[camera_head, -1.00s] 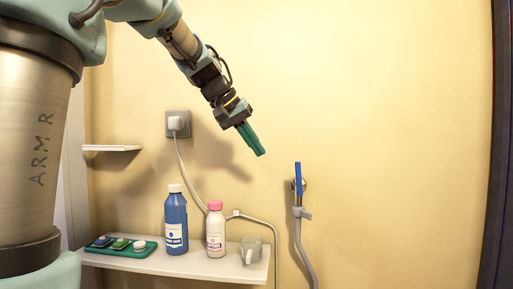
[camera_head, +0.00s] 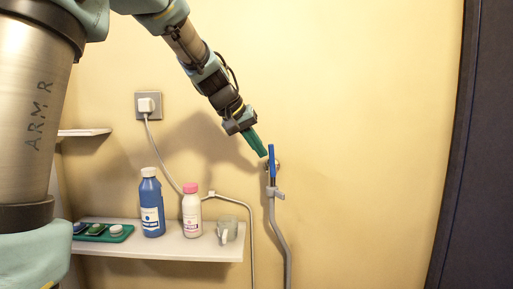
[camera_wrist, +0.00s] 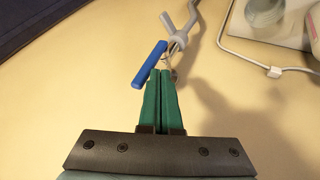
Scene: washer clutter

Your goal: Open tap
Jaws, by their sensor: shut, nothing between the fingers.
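The tap has a blue lever handle (camera_head: 271,161), upright along the wall in the head view, with a grey hose (camera_head: 274,225) running down below it. My gripper (camera_head: 262,153) has green fingers, shut and empty, with the tips just left of the upper part of the handle. In the wrist view the blue handle (camera_wrist: 149,63) lies just beyond and left of the fingertips (camera_wrist: 159,74). The tap's body is partly hidden behind the fingers there. I cannot tell whether the fingers touch the handle.
A white shelf (camera_head: 165,248) at lower left holds a blue bottle (camera_head: 151,205), a pink-capped white bottle (camera_head: 192,212), a clear mug (camera_head: 228,231) and a green tray (camera_head: 122,238). A plug (camera_head: 147,104) sits in a wall socket. The wall right of the tap is clear up to a dark panel (camera_head: 485,150).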

